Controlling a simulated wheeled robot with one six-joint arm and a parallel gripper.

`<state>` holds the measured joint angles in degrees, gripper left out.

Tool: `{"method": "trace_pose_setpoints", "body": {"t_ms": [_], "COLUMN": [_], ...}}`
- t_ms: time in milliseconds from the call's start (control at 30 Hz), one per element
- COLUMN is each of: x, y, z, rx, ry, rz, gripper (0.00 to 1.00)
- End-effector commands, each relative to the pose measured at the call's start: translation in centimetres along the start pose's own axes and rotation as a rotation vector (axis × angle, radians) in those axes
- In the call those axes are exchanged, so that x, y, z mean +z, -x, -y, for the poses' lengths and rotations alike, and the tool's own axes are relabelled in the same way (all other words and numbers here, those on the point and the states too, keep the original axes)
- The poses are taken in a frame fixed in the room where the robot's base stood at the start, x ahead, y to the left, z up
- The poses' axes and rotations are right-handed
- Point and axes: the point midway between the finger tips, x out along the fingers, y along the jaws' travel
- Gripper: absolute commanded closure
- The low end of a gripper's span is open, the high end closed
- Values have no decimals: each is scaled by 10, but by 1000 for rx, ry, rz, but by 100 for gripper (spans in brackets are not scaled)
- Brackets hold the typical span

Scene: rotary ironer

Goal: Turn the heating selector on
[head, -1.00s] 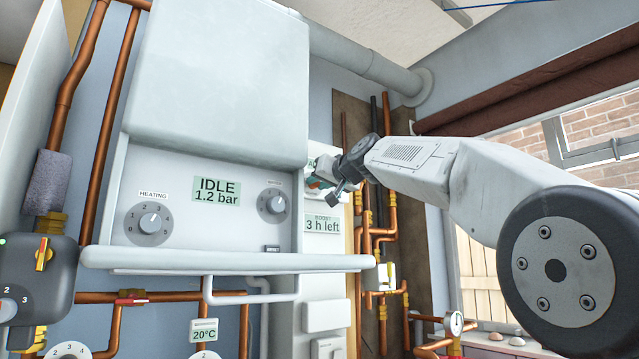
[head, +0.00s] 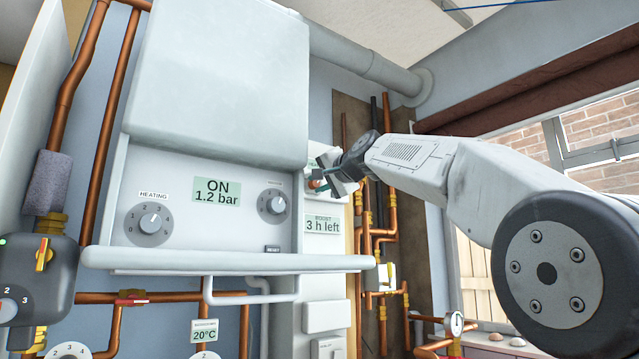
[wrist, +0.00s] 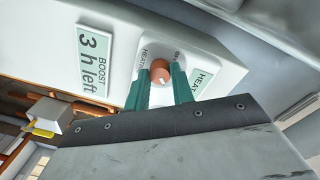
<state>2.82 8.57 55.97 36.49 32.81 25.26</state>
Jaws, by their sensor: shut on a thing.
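The heating selector (wrist: 160,69) is a round copper-coloured knob with a small white mark, on a pale panel. My gripper (wrist: 163,84) has its two green fingers on either side of the knob and is shut on it. A HEATING label lies beside the knob, and a second small label is partly hidden by a finger. In the head view my gripper (head: 317,181) covers most of the knob, right of the boiler.
Two grey dials (head: 150,224) (head: 273,204) sit on the boiler front. A BOOST display (head: 323,225) reads 3 h left, below my gripper. Copper pipes (head: 383,240) run close on the right. A white ledge (head: 225,261) juts out below.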

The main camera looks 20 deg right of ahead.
Motion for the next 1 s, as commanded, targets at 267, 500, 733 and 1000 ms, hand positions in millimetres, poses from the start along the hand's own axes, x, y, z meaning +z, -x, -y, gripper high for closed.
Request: {"method": "trace_pose_setpoints", "body": {"t_ms": [267,500,733,1000], "x": [0,0,0,0], "y": [-1,-1,-1,-1], "z": [-1,-1,-1,-1], "rx": [4,6,6,7], "ry": [-189,-281,-313,-316], "rz": [10,15,17,17], "gripper": [99,99,99,99]}}
